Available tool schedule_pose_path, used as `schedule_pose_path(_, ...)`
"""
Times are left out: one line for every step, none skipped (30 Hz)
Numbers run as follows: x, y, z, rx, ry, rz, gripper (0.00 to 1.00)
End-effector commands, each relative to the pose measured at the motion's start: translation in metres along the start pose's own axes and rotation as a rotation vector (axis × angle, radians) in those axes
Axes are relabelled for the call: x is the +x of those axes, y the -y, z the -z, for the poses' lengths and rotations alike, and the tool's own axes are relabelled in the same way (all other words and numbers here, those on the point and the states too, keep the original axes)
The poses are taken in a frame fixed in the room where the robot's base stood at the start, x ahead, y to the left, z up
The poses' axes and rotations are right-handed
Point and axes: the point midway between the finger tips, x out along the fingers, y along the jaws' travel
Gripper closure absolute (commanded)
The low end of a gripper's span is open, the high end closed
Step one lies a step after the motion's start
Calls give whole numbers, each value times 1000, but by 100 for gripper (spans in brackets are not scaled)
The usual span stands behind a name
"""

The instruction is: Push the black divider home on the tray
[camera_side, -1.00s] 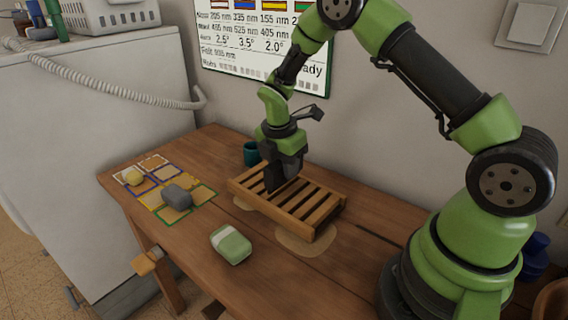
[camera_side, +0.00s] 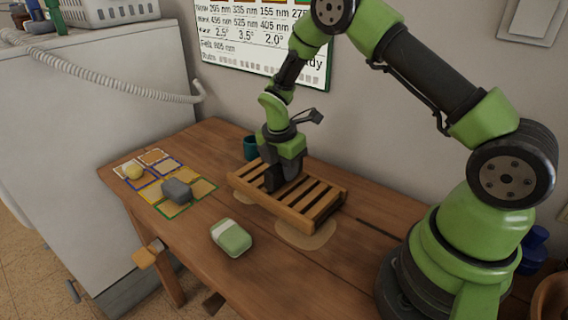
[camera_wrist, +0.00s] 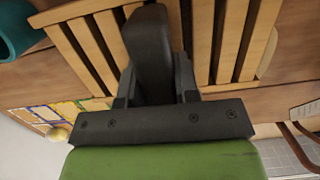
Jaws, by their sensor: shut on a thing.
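The slatted wooden tray (camera_side: 325,212) lies on the table, and its slats (camera_wrist: 95,45) fill the upper part of the wrist view. My gripper (camera_side: 272,182) is low over the tray's left part. In the wrist view my gripper (camera_wrist: 153,88) is shut on the black divider (camera_wrist: 150,45), which stands between the two dark fingers and among the slats. The divider's lower edge is hidden, so I cannot tell how deep it sits. In the side view divider and fingers merge into one dark shape.
A teal cup (camera_side: 250,148) stands just behind the tray. A green and white block (camera_side: 231,237) lies in front. A grey block (camera_side: 177,191) and a yellow piece (camera_side: 133,172) rest on coloured squares at left. The wall is close behind.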

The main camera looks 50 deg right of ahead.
Motion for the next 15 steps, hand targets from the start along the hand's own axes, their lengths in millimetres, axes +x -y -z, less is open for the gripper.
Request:
schedule_pose_path(2, 0, 0, 0, 0, 0, 95)
schedule_pose_path(2, 0, 0, 0, 0, 1, 95)
schedule_pose_path(4, 0, 1, 0, 0, 1, 95)
schedule_pose_path(5, 0, 1, 0, 0, 1, 95)
schedule_pose_path(6, 0, 1, 0, 0, 1, 95)
schedule_pose_path(5, 0, 1, 1, 0, 1, 64)
schedule_pose_path(5, 0, 1, 1, 0, 0, 57)
schedule_pose_path(5, 0, 1, 1, 0, 0, 50)
schedule_pose_path(5, 0, 1, 1, 0, 0, 41)
schedule_pose_path(5, 0, 1, 1, 0, 0, 41)
schedule_pose_path(5, 0, 1, 1, 0, 0, 41)
schedule_pose_path(5, 0, 1, 1, 0, 0, 41)
schedule_pose_path(5, 0, 1, 1, 0, 0, 41)
schedule_pose_path(5, 0, 1, 1, 0, 0, 41)
schedule_pose_path(5, 0, 1, 1, 0, 0, 41)
